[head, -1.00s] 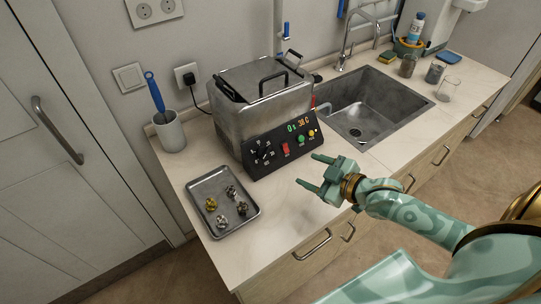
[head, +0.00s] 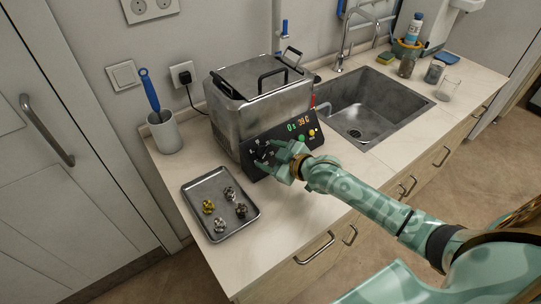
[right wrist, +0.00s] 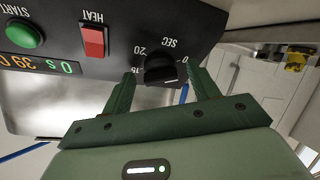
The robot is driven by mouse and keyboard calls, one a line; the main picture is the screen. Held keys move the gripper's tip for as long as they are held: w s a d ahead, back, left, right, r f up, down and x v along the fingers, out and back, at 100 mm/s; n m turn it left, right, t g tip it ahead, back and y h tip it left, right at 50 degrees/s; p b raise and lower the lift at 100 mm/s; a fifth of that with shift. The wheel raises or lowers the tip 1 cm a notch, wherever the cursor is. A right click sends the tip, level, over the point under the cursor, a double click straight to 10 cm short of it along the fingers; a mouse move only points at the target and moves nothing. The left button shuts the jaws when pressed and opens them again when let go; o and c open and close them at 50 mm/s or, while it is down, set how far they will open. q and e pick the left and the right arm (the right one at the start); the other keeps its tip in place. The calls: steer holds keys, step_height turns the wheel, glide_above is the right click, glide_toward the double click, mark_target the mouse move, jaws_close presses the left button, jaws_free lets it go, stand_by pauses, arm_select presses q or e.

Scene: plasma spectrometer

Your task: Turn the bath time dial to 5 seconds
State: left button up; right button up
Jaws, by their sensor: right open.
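The bath time dial (right wrist: 160,68) is a black round knob with a white line on its face, on the black control panel (right wrist: 115,35) of the metal bath. In the right wrist view the panel appears upside down, with SEC, 15, 20 and 0 legible around the dial. The white line lies near the 0 mark. My right gripper (right wrist: 160,78) is open, its green fingers on either side of the dial; contact cannot be told. In the head view the gripper (head: 268,160) covers much of the dial area. The display (head: 298,125) shows 0 s and 39 C. My left gripper is not in view.
A red HEAT switch (right wrist: 94,40) and green START button (right wrist: 24,34) sit beside the dial. A metal tray (head: 220,235) with several small metal parts lies in front. A cup (head: 165,135) with a blue-handled tool stands left; a sink (head: 375,105) is right.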

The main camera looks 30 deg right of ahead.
steer(key=shift+c, duration=0.3)
steer(key=c, duration=0.9)
steer(key=shift+c, duration=0.2)
steer(key=shift+r+m+p, duration=0.15)
steer(key=shift+m+p, duration=0.25)
steer(key=shift+p, duration=0.2)
steer(key=m+h+p, duration=0.1)
steer(key=m+p, duration=0.1)
steer(key=m+h+p, duration=0.1)
steer(key=m+p, duration=0.2)
steer(key=m+t+p, duration=0.1)
steer(key=m+p, duration=0.1)
steer(key=shift+s+a+m+h+p, duration=0.15)
steer(key=shift+a+m+h+p, duration=0.15)
steer(key=shift+a+h, duration=0.1)
steer(key=m+h+p, duration=0.1)
steer(key=m+p, duration=0.1)
steer(key=m, duration=0.1)
steer(key=shift+a+m, duration=0.1)
steer(key=shift+m, duration=0.2)
steer(key=shift+m+h+p, duration=0.4)
steer(key=shift+m+p, duration=0.4)
steer(key=shift+m, duration=0.1)
